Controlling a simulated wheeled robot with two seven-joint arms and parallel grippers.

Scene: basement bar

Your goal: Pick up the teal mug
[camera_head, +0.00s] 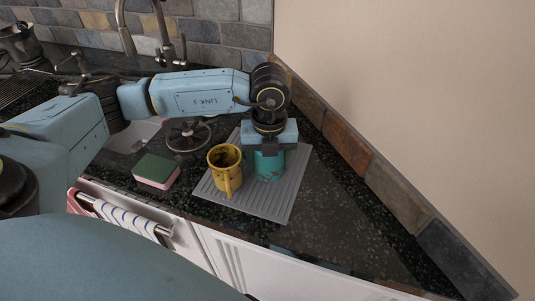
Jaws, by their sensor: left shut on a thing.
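The teal mug (270,166) stands at the right part of a grey ribbed drying mat on the dark counter. My left gripper (270,148) reaches down over it from above and is shut on it. The gripper body hides the mug's rim and upper part. The mug looks upright, and I cannot tell whether its base touches the mat. My right gripper is not in view.
A yellow mug (225,170) stands close to the left of the teal mug on the grey mat (275,208). A green and pink sponge (156,171) lies further left. The sink, with a tap (162,35), is behind. A wall bounds the counter on the right.

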